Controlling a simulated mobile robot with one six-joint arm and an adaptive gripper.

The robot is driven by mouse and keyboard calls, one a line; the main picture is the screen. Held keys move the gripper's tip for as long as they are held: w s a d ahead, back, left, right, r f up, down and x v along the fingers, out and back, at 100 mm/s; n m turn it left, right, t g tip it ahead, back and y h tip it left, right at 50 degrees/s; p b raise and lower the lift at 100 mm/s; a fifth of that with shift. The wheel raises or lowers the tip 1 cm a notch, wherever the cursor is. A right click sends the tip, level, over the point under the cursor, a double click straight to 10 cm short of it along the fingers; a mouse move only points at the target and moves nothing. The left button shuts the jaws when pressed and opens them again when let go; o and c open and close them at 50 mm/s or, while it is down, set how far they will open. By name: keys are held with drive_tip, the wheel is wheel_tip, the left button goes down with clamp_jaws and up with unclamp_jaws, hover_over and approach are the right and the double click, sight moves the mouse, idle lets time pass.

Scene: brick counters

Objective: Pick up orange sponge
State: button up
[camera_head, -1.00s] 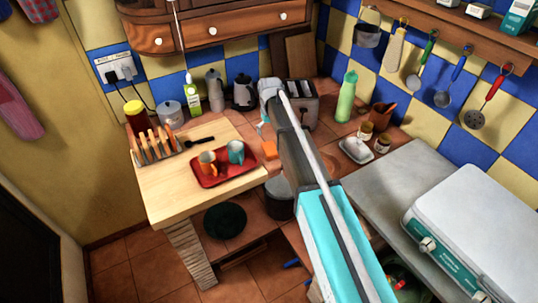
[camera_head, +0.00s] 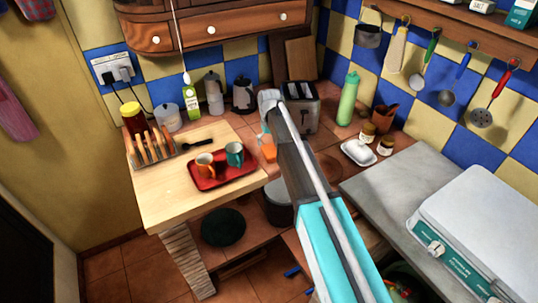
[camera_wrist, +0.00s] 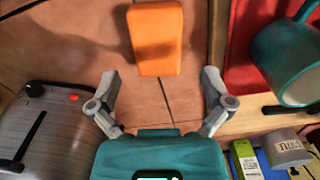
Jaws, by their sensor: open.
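The orange sponge (camera_wrist: 156,38) lies on the tiled counter in the wrist view, upright in the picture and just beyond my fingertips. It also shows as a small orange patch in the head view (camera_head: 268,153), partly hidden by my arm. My gripper (camera_wrist: 162,88) is open and empty, its two fingers spread wider than the sponge. The sponge sits ahead of the gap between the fingers, apart from both. In the head view my gripper is mostly hidden behind my arm.
A red tray (camera_head: 222,176) with an orange mug (camera_head: 204,163) and a teal mug (camera_head: 235,154) stands left of the sponge in the head view. The toaster (camera_head: 301,107) stands behind it. Bare tile lies around the sponge in the wrist view.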

sight(270, 151)
drive_tip(key=shift+d+f+b, duration=0.1)
drive_tip(key=shift+f+b, duration=2.5)
drive_tip(key=shift+b, duration=0.05)
drive_tip(key=c, duration=0.7)
